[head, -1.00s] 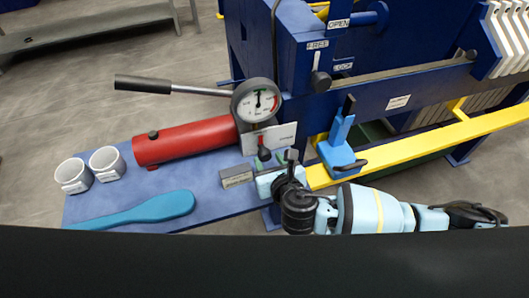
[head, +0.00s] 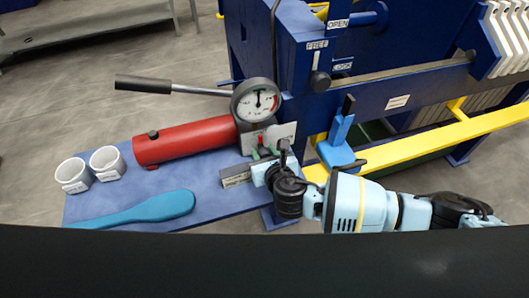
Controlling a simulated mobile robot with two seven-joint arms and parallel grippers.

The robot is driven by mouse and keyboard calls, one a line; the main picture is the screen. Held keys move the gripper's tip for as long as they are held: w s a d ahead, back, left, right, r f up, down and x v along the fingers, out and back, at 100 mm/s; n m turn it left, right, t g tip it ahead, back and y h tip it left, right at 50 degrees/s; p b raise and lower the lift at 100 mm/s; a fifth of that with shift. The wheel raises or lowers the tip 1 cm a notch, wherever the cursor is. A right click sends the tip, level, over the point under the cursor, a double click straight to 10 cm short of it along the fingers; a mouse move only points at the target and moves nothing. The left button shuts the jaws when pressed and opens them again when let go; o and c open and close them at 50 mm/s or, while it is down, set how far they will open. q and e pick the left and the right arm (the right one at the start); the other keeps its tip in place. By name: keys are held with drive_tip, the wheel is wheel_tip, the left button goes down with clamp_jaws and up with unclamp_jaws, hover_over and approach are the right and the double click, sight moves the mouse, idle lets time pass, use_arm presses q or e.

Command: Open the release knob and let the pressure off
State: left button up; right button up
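A red hand pump (head: 190,140) with a long lever (head: 165,87) lies on the blue bench. Its round pressure gauge (head: 256,100) stands at the right end, with the needle pointing roughly straight up. The small dark-red release knob (head: 264,151) sits below the gauge, at the pump's right end, and is partly hidden. My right gripper (head: 272,157) is right at the knob, its dark finger beside it. I cannot tell whether the fingers touch the knob or how far apart they are. My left gripper is not in view.
Two white cups (head: 73,175) and a blue paddle-like tool (head: 150,210) lie on the bench's left part. A blue lever (head: 337,140) and yellow rail (head: 430,151) of the press stand to the right.

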idle(0.3)
drive_tip(key=shift+m+y, duration=0.7)
drive_tip(key=shift+m, duration=0.4)
drive_tip(key=shift+d+m+y, duration=0.1)
drive_tip(key=shift+m+y, duration=0.8)
drive_tip(key=shift+m, duration=0.3)
drive_tip(key=shift+g, duration=0.3)
drive_tip(key=o, duration=0.7)
drive_tip(key=shift+c, duration=0.2)
drive_tip(key=shift+v, duration=3.9)
